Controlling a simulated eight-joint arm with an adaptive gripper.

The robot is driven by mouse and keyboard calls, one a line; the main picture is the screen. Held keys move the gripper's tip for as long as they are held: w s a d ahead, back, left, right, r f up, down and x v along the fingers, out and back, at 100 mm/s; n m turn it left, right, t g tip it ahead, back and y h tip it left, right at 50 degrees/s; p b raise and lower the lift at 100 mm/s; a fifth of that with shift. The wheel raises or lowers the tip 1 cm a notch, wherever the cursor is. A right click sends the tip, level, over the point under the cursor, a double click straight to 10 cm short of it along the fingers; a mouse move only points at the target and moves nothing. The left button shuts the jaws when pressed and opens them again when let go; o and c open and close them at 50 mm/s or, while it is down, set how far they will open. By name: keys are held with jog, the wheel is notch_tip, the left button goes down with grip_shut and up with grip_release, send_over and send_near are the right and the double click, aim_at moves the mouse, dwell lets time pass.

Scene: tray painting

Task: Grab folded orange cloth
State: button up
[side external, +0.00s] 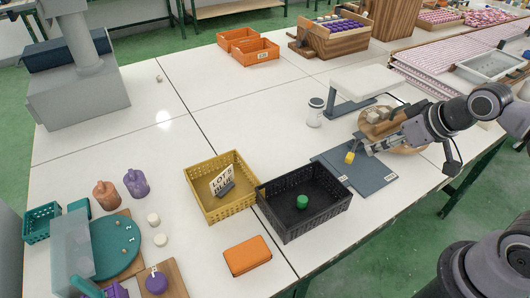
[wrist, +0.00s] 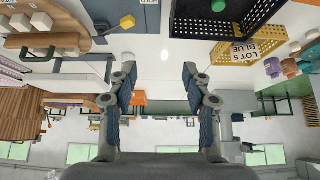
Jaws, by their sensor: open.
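The folded orange cloth (side external: 248,255) lies flat on the white table near its front edge in the side external view, in front of the two crates. I cannot make it out for sure in the wrist view. My gripper (side external: 372,149) is above the dark mat on the right, well to the right of the cloth and farther back. In the wrist view my gripper (wrist: 158,75) has its two fingers wide apart with nothing between them.
A black crate (side external: 322,215) holding a green object and a yellow crate (side external: 240,206) stand behind the cloth. A yellow block (side external: 350,157) is on the mat (side external: 378,182) by my gripper.

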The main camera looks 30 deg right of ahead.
dwell(0.3)
jog(key=o, duration=1.1)
jog(key=shift+c, duration=0.2)
jog(key=g, duration=0.7)
send_over(247, 252)
notch_tip(247, 252, down, 11)
jog(key=shift+w+a+f, duration=0.1)
jog(key=shift+f, duration=5.2)
